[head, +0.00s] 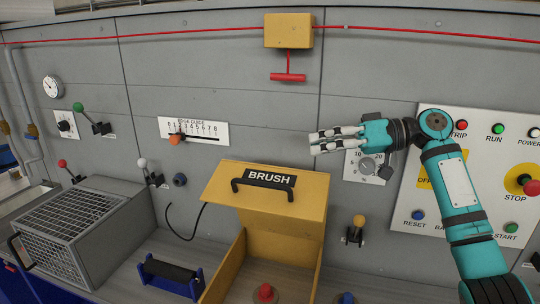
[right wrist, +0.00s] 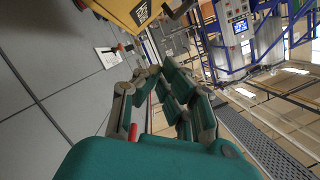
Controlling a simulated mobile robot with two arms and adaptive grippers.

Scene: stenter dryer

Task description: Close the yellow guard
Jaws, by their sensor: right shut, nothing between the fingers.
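The yellow guard (head: 300,197), labelled BRUSH and fitted with a black handle (head: 264,183), is raised above a yellow open-fronted housing (head: 225,270). A red knob (head: 265,293) shows inside the housing. My right gripper (head: 318,142) is shut and empty, in front of the grey panel, above and to the right of the guard and apart from it. In the right wrist view its fingers are closed together, and part of a yellow thing with black lettering (right wrist: 125,12) shows at the top. My left gripper is not in view.
A yellow box with a red pull handle (head: 288,77) hangs above. A white button panel (head: 470,180) stands at the right, behind my right arm. A grey mesh cage (head: 75,230) and a blue brush holder (head: 172,275) are left.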

